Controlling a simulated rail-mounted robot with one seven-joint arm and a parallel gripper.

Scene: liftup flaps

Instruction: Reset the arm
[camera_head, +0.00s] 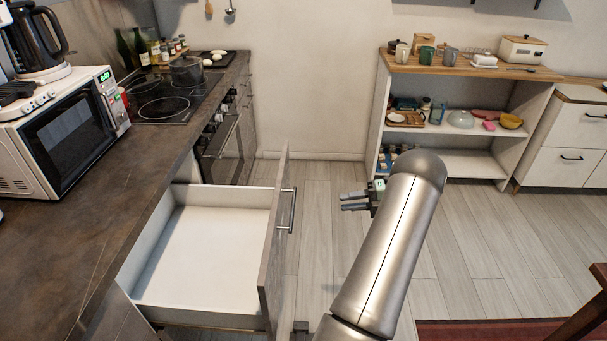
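My arm (390,245) reaches up from the bottom middle of the view, and its rounded joint is at the top. My gripper (345,202) shows just left of that joint and points left, over the floor. Two dark fingers show with what looks like a gap between them, and nothing is seen held in them. The gripper is apart from the open drawer's handle (286,209), which lies to its left. The rest of the wrist is hidden behind the arm.
An empty white drawer (205,255) is pulled out from the left counter (60,245). A microwave (65,130) and a stove (165,100) are on that counter. An open shelf (435,138) stands behind the arm.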

